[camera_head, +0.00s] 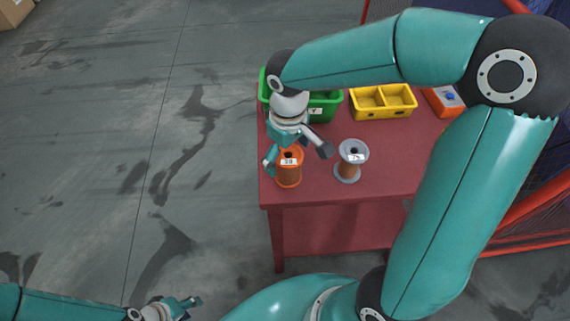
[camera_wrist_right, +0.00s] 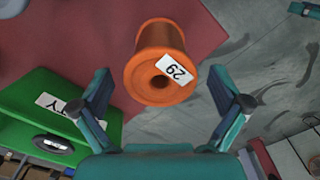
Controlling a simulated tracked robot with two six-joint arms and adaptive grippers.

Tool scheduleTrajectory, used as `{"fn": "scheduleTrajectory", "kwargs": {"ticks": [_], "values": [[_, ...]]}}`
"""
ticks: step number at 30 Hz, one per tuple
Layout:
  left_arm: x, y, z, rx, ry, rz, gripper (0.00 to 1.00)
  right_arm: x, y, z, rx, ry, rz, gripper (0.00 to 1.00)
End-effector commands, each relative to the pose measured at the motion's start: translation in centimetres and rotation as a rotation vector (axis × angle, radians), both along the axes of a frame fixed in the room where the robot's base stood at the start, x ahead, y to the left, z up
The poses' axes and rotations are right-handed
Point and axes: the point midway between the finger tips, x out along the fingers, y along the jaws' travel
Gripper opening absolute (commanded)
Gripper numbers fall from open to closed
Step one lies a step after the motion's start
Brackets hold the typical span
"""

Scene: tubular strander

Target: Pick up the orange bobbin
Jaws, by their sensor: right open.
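The orange bobbin (camera_head: 289,172) stands upright on the red table (camera_head: 320,194), near its left front corner. A white label, which seems to read 29, is on its top. In the right wrist view the bobbin (camera_wrist_right: 160,65) lies ahead, between and beyond the open fingers. My right gripper (camera_head: 297,161) is open above and around the bobbin's top, with a finger to each side; its fingers (camera_wrist_right: 165,100) do not touch it in the wrist view. My left gripper (camera_head: 188,305) is at the lower left, away from the table; its finger opening is too small to judge.
A grey bobbin (camera_head: 350,162) with copper-coloured winding stands just right of the orange one. Behind are a green bin (camera_head: 325,105), a yellow two-part bin (camera_head: 383,102) and an orange bin (camera_head: 443,101). The floor left of the table is clear.

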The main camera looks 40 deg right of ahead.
Motion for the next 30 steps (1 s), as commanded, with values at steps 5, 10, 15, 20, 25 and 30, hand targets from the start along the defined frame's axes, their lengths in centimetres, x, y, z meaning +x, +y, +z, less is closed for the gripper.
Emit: {"fn": "scheduleTrajectory", "kwargs": {"ticks": [5,10,15,20,25,30], "values": [[0.0,0.0,0.0,0.0,0.0,0.0,0.4,0.0,0.0,-1.9,0.001,0.002,0.0,0.99],[0.0,0.0,0.0,0.0,0.0,0.0,0.4,0.0,0.0,-2.1,0.001,-0.001,0.0,0.99],[0.0,0.0,0.0,0.0,0.0,0.0,0.4,0.0,0.0,-2.1,0.0,-0.001,0.0,0.84],[0.0,0.0,0.0,0.0,0.0,0.0,0.4,0.0,0.0,-2.1,0.0,-0.001,0.0,0.57],[0.0,0.0,0.0,0.0,0.0,0.0,0.4,0.0,0.0,-2.0,0.0,-0.001,0.0,0.29],[0.0,0.0,0.0,0.0,0.0,0.0,0.4,0.0,0.0,-2.0,0.0,-0.001,0.0,0.01]]}}
